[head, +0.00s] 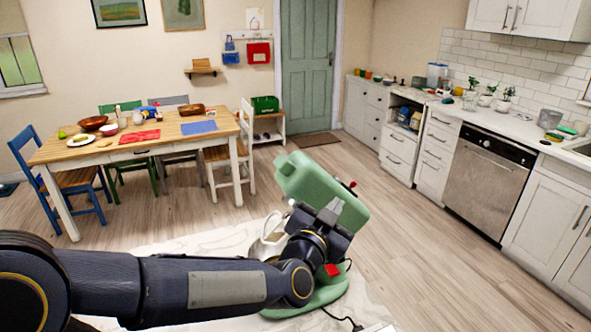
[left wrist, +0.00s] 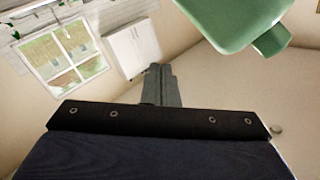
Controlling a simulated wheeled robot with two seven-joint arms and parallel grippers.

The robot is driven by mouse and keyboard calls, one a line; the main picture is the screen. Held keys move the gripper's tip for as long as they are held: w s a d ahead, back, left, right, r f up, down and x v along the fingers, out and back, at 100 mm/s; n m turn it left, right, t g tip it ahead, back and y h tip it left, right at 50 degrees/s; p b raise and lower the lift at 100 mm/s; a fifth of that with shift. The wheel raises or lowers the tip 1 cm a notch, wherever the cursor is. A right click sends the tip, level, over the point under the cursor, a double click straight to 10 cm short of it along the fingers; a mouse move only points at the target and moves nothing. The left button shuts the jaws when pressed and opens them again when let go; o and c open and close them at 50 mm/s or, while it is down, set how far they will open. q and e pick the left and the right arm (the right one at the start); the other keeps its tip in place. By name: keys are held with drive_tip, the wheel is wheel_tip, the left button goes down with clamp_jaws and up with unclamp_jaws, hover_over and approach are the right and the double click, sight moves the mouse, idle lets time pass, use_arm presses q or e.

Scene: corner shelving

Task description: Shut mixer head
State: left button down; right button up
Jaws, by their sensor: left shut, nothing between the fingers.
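The green stand mixer stands on the white marble counter, with its head (head: 318,182) tilted up and back. Its green base (head: 325,290) shows below my arm, and a pale bowl (head: 268,240) is partly hidden behind my wrist. My left gripper (head: 335,207) is in front of the mixer, over its middle, and hides the joint between head and base. In the left wrist view the left gripper (left wrist: 160,72) is shut and empty, and the mixer head (left wrist: 235,20) is above and to the right of the fingers, apart from them in the picture. My right gripper is not in view.
The marble counter (head: 205,240) has bare surface left of the mixer. A cord (head: 342,318) lies by the base. Beyond are a dining table (head: 100,153) with chairs, open wooden floor, and white kitchen cabinets with a dishwasher (head: 485,180) at the right.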

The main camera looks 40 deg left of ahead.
use_arm(q)
drive_tip(key=s+a+r+n+y, duration=0.1)
drive_tip(key=a+r+y, duration=0.2)
drive_tip(key=a+y, duration=0.5)
wheel_tip(320, 180, up, 4)
drive_tip(key=y+p, duration=0.3)
hover_over(291, 177)
drive_tip(key=w+d, duration=0.2)
drive_tip(key=shift+s+r+g, duration=0.1)
drive_tip(key=shift+r+g, duration=0.05)
drive_tip(key=shift+g, duration=0.25)
drive_tip(key=f, duration=0.1)
drive_tip(key=s+a+f, duration=0.1)
drive_tip(key=a+f+p, duration=0.1)
drive_tip(key=shift+s, duration=0.35)
drive_tip(key=shift+f, duration=0.15)
